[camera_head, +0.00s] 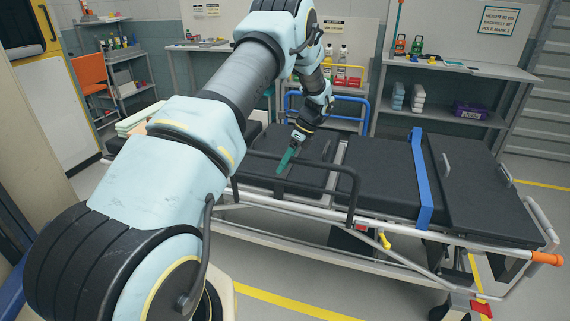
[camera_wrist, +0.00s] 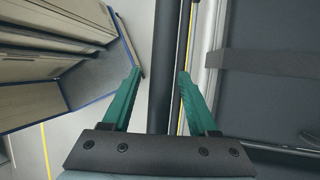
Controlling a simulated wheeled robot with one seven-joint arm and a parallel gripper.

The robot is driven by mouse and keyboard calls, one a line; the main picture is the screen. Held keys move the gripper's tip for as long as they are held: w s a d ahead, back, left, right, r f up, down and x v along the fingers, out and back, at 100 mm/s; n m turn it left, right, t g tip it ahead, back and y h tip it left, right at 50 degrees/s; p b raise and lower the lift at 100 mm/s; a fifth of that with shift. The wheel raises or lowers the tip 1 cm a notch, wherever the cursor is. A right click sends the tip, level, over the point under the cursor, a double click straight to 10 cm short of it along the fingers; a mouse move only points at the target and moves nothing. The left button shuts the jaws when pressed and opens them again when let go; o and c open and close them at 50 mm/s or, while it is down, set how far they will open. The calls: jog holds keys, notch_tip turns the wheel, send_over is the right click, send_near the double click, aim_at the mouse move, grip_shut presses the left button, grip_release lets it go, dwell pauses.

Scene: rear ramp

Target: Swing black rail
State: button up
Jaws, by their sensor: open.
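The black rail (camera_head: 316,168) stands raised along the near side of a stretcher with a black mattress (camera_head: 385,178). It is a bent tube with an upright at its right end. My gripper (camera_head: 284,168) points down at the rail's top bar, left of its middle. In the wrist view, my gripper (camera_wrist: 160,73) has its two green fingers apart, and the black rail (camera_wrist: 166,45) runs lengthwise between them. I see no contact with either finger. How deep the bar sits between the fingers is hard to tell.
A blue strap (camera_head: 420,180) crosses the mattress. An orange-ended handle (camera_head: 546,259) sticks out at the stretcher's right. A workbench (camera_head: 455,68) with bottles and boxes stands behind. Free floor with a yellow line (camera_head: 290,304) lies in front. My arm hides the stretcher's left part.

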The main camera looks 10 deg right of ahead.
jog(key=b+v, duration=0.2)
jog(key=v, duration=0.8)
jog(key=shift+d+r+b, duration=0.2)
jog(key=shift+r+b, duration=0.15)
jog(key=shift+b, duration=0.05)
jog(key=shift+c, duration=0.2)
